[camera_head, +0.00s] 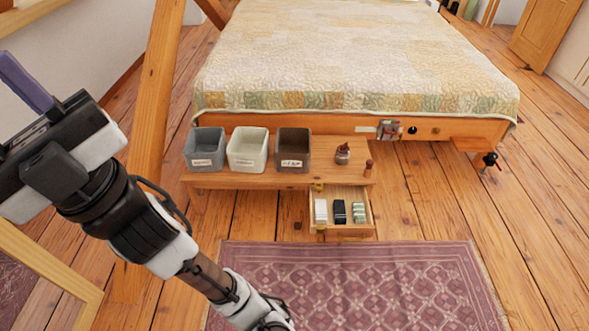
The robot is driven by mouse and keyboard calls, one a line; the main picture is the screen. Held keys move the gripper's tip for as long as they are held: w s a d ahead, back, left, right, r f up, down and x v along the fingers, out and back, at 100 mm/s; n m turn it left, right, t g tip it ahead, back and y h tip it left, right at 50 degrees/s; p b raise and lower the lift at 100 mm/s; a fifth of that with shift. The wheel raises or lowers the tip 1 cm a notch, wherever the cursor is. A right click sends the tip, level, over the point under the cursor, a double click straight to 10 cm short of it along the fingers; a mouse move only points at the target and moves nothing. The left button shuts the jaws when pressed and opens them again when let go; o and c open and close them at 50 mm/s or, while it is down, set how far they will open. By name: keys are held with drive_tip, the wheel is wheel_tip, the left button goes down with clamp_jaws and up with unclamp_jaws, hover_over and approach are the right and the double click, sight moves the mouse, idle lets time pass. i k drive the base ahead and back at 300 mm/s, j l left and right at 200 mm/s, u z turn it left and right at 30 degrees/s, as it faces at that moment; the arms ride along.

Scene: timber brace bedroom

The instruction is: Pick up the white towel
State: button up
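A small white towel (321,210) stands at the left inside an open drawer (341,232), beside a black item and a green patterned item. The drawer sticks out from the low wooden bench at the foot of the bed. My gripper (26,82) is at the far left edge of the head view, raised and well away from the drawer. One bluish-purple finger-like part shows, pointing up and left. The rest of the gripper is hidden or cut off, so its opening does not show.
On the low bench (225,179) stand a grey bin (205,149), a white bin (247,149), a dark brown bin (293,149) and small ornaments. A timber post (157,110) rises near my arm. A patterned rug (370,285) lies clear before the drawer.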

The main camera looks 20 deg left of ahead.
sight(320, 211)
drive_tip(key=i+l+u, duration=0.15)
drive_tip(key=i+l, duration=0.25)
drive_tip(key=i, duration=0.3)
drive_tip(key=i+l+u, duration=0.1)
drive_tip(key=i+l, duration=0.4)
drive_tip(key=i, duration=0.15)
drive_tip(key=i+l+u, duration=0.15)
drive_tip(key=i+l, duration=0.4)
drive_tip(key=i, duration=0.15)
